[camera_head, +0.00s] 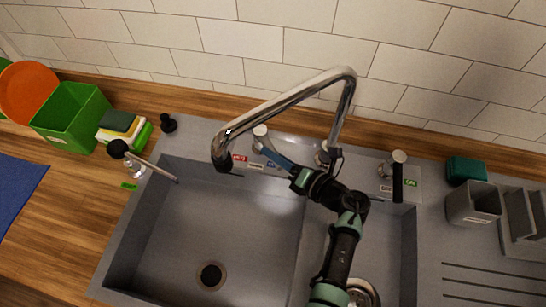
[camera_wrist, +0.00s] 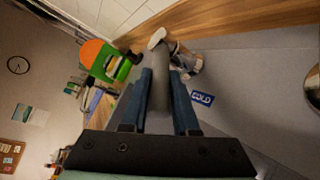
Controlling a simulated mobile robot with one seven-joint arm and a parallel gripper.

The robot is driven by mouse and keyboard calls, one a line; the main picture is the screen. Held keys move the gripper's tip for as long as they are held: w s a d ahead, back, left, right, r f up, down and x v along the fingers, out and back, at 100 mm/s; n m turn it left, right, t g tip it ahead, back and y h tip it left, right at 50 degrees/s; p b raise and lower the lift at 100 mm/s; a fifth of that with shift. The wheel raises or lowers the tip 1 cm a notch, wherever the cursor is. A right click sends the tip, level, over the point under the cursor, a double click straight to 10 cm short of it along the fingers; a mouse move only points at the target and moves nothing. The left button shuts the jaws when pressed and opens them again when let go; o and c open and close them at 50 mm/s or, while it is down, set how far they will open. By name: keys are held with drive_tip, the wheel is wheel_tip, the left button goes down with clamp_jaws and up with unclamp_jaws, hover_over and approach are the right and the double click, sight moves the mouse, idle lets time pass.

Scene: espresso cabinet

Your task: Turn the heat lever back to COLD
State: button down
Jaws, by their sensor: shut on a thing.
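The heat lever (camera_head: 260,131) is a chrome post on the sink's back ledge, left of the tall faucet's base. My gripper (camera_head: 262,146) reaches it from the front right. In the wrist view, my gripper's blue fingers (camera_wrist: 160,88) are shut on the lever's grey handle (camera_wrist: 160,80), one finger on each side. The lever's chrome body (camera_wrist: 187,62) stands just beyond. A red HOT label (camera_head: 239,157) lies to the left of the lever in the head view. The blue COLD label (camera_wrist: 202,98) lies right of the fingers in the wrist view. The handle is mostly hidden in the head view.
The tall chrome faucet (camera_head: 290,98) arches over my gripper, with its spout end (camera_head: 221,155) close on the left. A second black-handled lever (camera_head: 397,180) stands right. A soap dispenser (camera_head: 135,160), sponges (camera_head: 122,126) and a green bin (camera_head: 70,117) stand left. The left basin (camera_head: 225,225) is empty.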

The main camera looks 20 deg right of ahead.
idle(0.4)
drive_tip(key=c, duration=0.7)
unclamp_jaws()
drive_tip(key=b+v, duration=0.2)
drive_tip(key=v, duration=1.1)
drive_tip(key=shift+d, duration=0.1)
